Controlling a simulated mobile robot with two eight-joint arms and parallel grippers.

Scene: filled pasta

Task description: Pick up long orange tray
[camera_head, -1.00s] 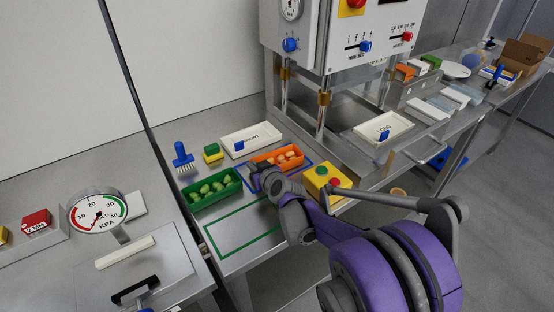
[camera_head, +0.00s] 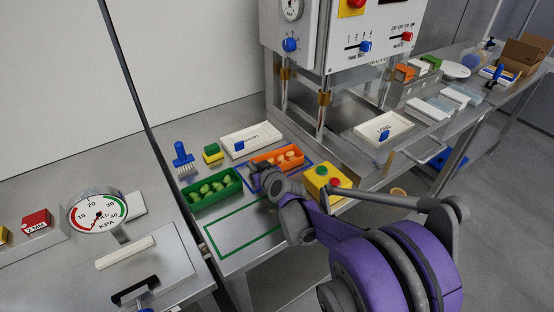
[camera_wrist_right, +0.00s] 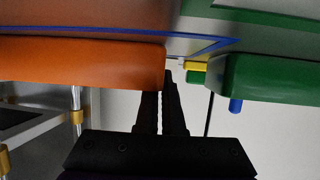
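The long orange tray (camera_head: 268,166), holding several pale orange pieces, sits inside a blue outline on the steel table. It also shows large in the right wrist view (camera_wrist_right: 80,64). My right gripper (camera_head: 256,174) is at the tray's near left end, low over the table. In the right wrist view, its two dark fingers (camera_wrist_right: 162,92) are close together at the tray's end wall. One finger is partly hidden behind the orange wall, and the other stands just past the end. They appear shut on that wall. My left gripper is not in view.
A white tray (camera_head: 250,137) lies behind. An empty green outline (camera_head: 226,254) is in front. The press (camera_head: 323,110) rises behind right.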

